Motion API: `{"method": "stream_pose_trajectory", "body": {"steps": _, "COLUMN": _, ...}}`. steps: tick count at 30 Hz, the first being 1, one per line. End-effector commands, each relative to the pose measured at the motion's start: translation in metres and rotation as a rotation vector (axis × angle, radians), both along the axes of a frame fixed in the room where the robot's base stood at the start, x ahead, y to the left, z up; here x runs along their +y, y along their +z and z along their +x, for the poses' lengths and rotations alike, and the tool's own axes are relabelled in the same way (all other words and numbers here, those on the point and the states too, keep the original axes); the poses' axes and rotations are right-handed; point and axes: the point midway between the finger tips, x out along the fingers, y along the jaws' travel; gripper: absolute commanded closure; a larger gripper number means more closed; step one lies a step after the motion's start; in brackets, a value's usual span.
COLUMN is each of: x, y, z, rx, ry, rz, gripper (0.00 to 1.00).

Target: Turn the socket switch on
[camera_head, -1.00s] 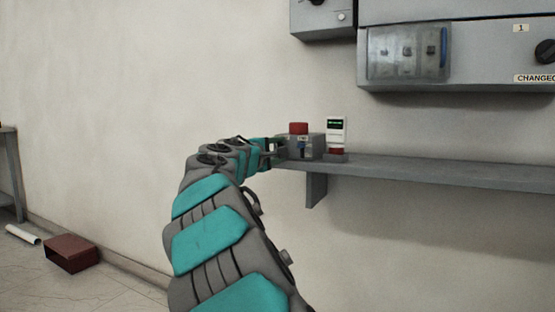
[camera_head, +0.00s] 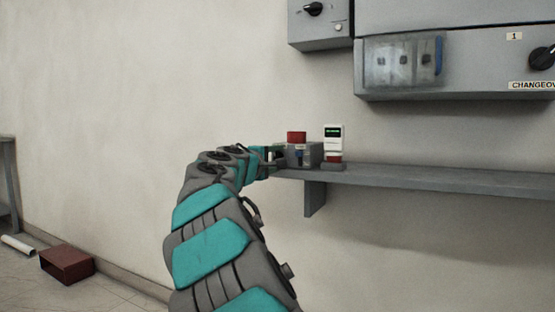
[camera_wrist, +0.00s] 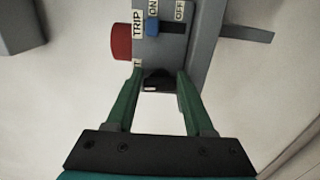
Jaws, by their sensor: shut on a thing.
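The grey switch box (camera_head: 313,154) sits on the wall shelf, with a red button (camera_head: 297,138) on top. In the wrist view, the box (camera_wrist: 172,48) carries the labels TRIP, ON and OFF. A blue lever (camera_wrist: 152,27) sits in a dark slot, beside the ON label. My gripper (camera_wrist: 160,76) has its green fingers on either side of a black part (camera_wrist: 159,84) at the near side of the box, shut on it. What this part is cannot be made out. In the head view, my gripper (camera_head: 276,155) is at the box's left side, its fingertips partly hidden.
A small white device with a dark screen (camera_head: 333,138) stands right of the box. The shelf (camera_head: 430,175) runs on to the right, bare. Grey wall cabinets (camera_head: 460,75) hang above. A red-brown box (camera_head: 66,263) lies on the floor at the left.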

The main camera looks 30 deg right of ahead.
Motion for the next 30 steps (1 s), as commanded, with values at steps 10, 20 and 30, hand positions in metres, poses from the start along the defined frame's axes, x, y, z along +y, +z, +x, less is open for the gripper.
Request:
{"method": "stream_pose_trajectory", "body": {"steps": 10, "x": 0.01, "y": 0.0026, "z": 0.0067, "rx": -0.007, "ry": 0.027, "rz": -0.005, "gripper": 1.0}}
{"method": "stream_pose_trajectory", "body": {"steps": 20, "x": 0.0113, "y": 0.0036, "z": 0.0073, "rx": -0.009, "ry": 0.031, "rz": -0.006, "gripper": 1.0}}
{"method": "stream_pose_trajectory", "body": {"steps": 30, "x": 0.0109, "y": 0.0007, "z": 0.0073, "rx": -0.005, "ry": 0.028, "rz": -0.003, "gripper": 0.18}}
